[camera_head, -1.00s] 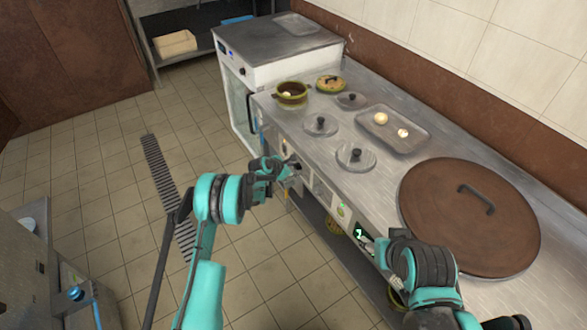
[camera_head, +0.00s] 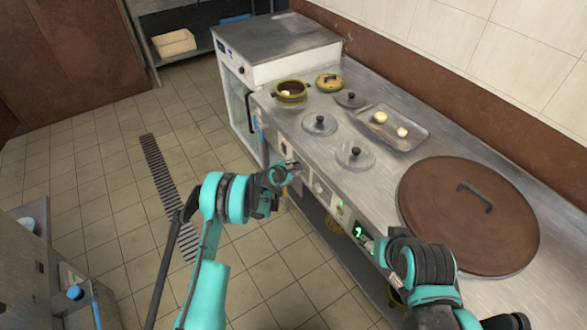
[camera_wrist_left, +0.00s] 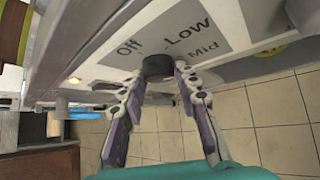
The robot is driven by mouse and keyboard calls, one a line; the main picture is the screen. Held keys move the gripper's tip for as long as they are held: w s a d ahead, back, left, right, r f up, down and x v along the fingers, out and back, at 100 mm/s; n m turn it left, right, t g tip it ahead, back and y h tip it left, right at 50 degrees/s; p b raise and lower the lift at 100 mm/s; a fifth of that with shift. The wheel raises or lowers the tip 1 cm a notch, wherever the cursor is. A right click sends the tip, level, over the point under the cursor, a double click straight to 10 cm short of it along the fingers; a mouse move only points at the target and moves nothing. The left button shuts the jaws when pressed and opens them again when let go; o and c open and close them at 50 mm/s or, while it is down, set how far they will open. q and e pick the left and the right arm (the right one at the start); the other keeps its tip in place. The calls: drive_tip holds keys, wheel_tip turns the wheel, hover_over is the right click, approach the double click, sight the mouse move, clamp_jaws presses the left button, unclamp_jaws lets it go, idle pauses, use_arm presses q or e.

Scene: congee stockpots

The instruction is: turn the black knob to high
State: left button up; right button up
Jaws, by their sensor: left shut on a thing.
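The black knob (camera_wrist_left: 158,66) sits on the counter's front panel, beside a grey label plate (camera_wrist_left: 190,32) reading Off, Low and Mid. No High mark shows in the left wrist view. My left gripper (camera_wrist_left: 158,74) is shut on the knob, one finger on each side of it. In the head view my left gripper (camera_head: 291,168) is at the counter's front face, and the knob is too small to make out there. My right gripper (camera_head: 374,246) is by the front edge near a green display, its fingers too small to read.
The steel counter holds a large brown lid (camera_head: 470,225), small knobbed lids (camera_head: 355,155), a tray with two pale round items (camera_head: 395,143), and a green-rimmed pot (camera_head: 291,95). The tiled floor in front is mostly clear.

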use_arm(q)
drive_tip(key=o, duration=1.2)
drive_tip(key=shift+c, duration=0.2)
drive_tip(key=v, duration=1.2)
